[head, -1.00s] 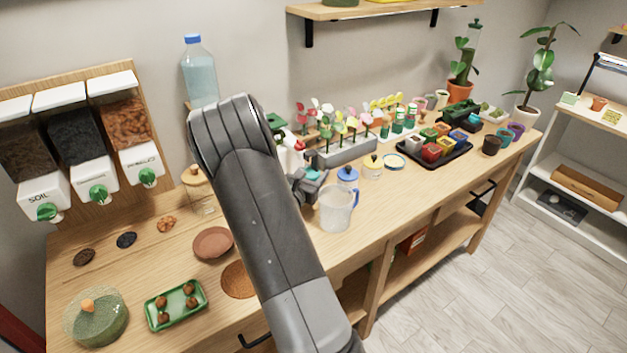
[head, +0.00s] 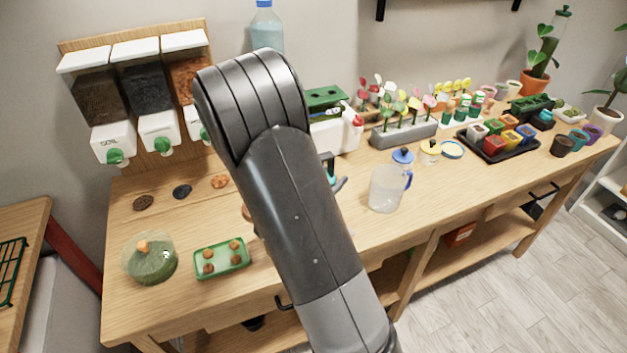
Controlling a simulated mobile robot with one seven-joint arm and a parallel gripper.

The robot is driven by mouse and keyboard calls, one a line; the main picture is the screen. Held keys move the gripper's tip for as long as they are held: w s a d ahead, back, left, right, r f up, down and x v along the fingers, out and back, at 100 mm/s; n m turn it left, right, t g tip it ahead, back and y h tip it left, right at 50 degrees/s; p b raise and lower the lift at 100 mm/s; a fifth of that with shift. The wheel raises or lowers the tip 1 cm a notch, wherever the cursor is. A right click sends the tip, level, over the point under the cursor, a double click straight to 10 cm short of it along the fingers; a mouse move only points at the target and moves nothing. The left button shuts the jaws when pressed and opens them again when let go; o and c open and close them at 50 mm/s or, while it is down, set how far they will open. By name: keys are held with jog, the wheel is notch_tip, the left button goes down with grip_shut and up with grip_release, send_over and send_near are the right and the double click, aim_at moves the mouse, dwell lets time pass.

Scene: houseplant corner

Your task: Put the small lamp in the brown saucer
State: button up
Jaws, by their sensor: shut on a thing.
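My gripper (head: 338,182) is largely hidden behind my own arm; only a dark part and a teal patch show just right of the arm, above the bench and left of the clear jug. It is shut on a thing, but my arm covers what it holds. I cannot make out the small lamp anywhere in view. The brown saucer (head: 246,212) lies on the bench behind my arm; only a sliver of its left rim shows, so I cannot see whether anything is in it.
A clear jug (head: 386,190) stands right of the gripper. Dispensers (head: 150,95) and a water bottle (head: 266,28) are behind. The right front bench top is clear.

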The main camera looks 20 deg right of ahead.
jog(key=w+a+r+n+t+y, duration=0.2)
jog(key=a+r+n+t+y, duration=0.25)
jog(key=a+r, duration=0.2)
jog(key=shift+t, duration=0.25)
jog(key=shift+w+a+f, duration=0.9)
jog(key=shift+a+f, duration=0.7)
jog(key=shift+f, duration=0.05)
jog(key=shift+w+a+f, duration=0.85)
jog(key=shift+a+f, duration=0.8)
jog(key=shift+f, duration=0.05)
jog(key=shift+w+a+f, duration=0.9)
jog(key=shift+a+f, duration=0.7)
jog(key=shift+f, duration=0.05)
jog(key=shift+f+h, duration=0.15)
jog(key=shift+h, duration=0.1)
jog(key=o, duration=1.3)
jog(key=shift+o, duration=0.2)
